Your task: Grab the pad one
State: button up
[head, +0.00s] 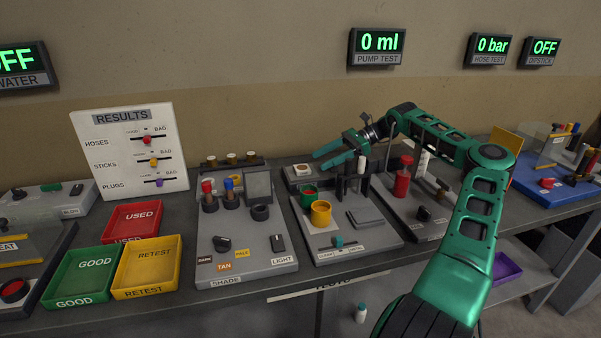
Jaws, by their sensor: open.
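A flat dark grey pad-like piece (365,216) lies on the grey middle station (360,240), right of a yellow cup (321,212). A small whitish square piece with a round spot (302,170) sits at that station's back left. I cannot tell which of these is the pad. My gripper (317,161) is open and empty, pointing left above the back of the middle station. It is apart from both pieces, and its teal fingers are spread a little.
A red bottle (402,178) stands right of the middle station, near my arm. The shade station (245,255) with red and blue-topped pieces is to the left. Red (133,219), green (82,277) and yellow (147,267) trays lie further left. The bench is crowded.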

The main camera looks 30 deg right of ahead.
aim_at(308, 167)
jog(key=shift+x, duration=2.7)
jog(key=c, duration=1.1)
